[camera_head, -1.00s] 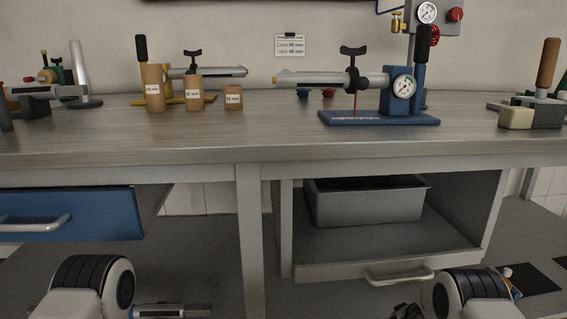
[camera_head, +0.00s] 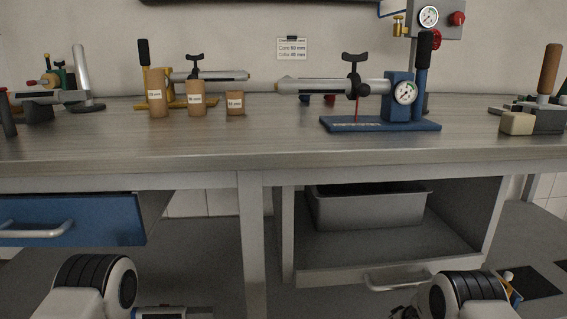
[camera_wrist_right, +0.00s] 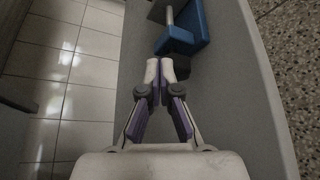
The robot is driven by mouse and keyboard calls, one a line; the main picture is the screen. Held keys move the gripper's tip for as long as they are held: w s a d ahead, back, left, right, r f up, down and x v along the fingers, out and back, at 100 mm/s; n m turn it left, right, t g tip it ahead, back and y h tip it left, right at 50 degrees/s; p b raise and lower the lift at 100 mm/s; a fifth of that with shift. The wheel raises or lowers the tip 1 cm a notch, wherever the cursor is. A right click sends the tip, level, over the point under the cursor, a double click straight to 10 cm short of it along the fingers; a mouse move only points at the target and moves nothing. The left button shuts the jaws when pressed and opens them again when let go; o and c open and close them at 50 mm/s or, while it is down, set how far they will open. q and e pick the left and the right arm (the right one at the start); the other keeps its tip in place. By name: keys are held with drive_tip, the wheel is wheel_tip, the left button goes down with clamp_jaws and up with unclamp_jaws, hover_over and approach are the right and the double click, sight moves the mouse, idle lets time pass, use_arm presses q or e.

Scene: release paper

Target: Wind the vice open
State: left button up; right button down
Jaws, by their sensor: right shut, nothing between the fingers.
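In the right wrist view, a blue body with a grey metal bar (camera_wrist_right: 178,38) stands just beyond my fingertips; it may be the vice, but only part of it shows. My right gripper (camera_wrist_right: 160,68) is shut and empty, its pale tips together close to the blue body. I cannot tell whether they touch it. In the head view, a small blue piece with a white knob (camera_head: 510,284) shows beside my right arm, mostly hidden by it.
The workbench (camera_head: 300,150) spans the view. It carries a blue gauge press (camera_head: 400,90), a yellow press (camera_head: 150,80), several brown labelled cylinders (camera_head: 196,98) and tools at both ends. Below are a blue drawer (camera_head: 70,218), pulled out, and a grey bin (camera_head: 368,208).

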drive_tip(key=a, duration=0.4)
drive_tip(key=shift+s+a, duration=0.2)
drive_tip(key=shift+a, duration=0.2)
drive_tip(key=f, duration=0.1)
drive_tip(key=s+f+b, duration=0.1)
drive_tip(key=a+f, duration=0.1)
drive_tip(key=shift+s+f, duration=0.2)
drive_tip(key=shift+d, duration=0.3)
drive_tip(key=shift+w+d+r+b, duration=0.1)
drive_tip(key=shift+w+d+b, duration=0.1)
drive_tip(key=shift+d, duration=1.45)
drive_tip(key=shift+w+d+r+b, duration=0.1)
drive_tip(key=shift+d+b, duration=0.05)
drive_tip(key=shift+d, duration=1.45)
drive_tip(key=shift+w, duration=0.15)
drive_tip(key=shift+w+r, duration=0.1)
drive_tip(key=shift+r, duration=0.2)
drive_tip(key=shift+w+r+p, duration=0.15)
drive_tip(key=shift+r+p, duration=0.2)
drive_tip(key=shift+p, duration=0.1)
